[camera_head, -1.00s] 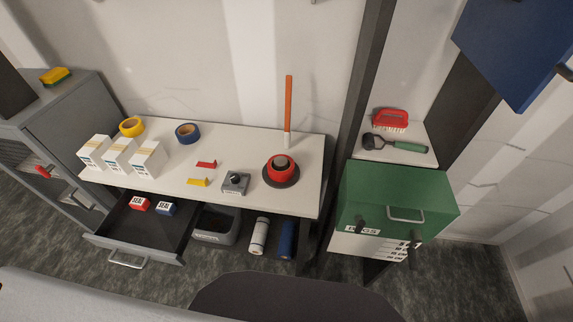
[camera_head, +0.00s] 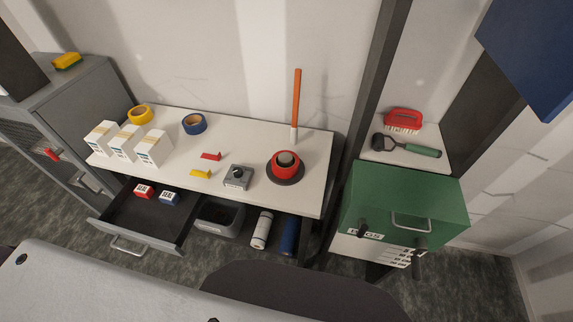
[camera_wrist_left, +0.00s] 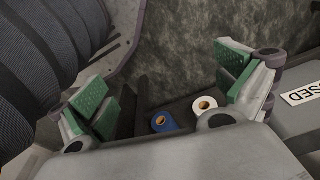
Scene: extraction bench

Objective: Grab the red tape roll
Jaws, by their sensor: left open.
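On the white bench top in the head view, a red ring (camera_head: 285,166) sits around a dark grey core on a dark round base, near the bench's right end. It looks like the red tape roll, though I cannot tell for sure. A yellow tape roll (camera_head: 140,114) and a blue tape roll (camera_head: 194,123) lie toward the back left. My left gripper (camera_wrist_left: 168,92) is open in the left wrist view, with nothing between its green pads. Neither gripper shows in the head view.
White boxes (camera_head: 127,143) stand on the bench's left. A grey device (camera_head: 238,177) sits beside the red ring, and an orange stick (camera_head: 296,100) rises behind it. The drawer (camera_head: 140,219) is open. A green cabinet (camera_head: 404,203) stands at right. Blue and white rolls lie below the bench.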

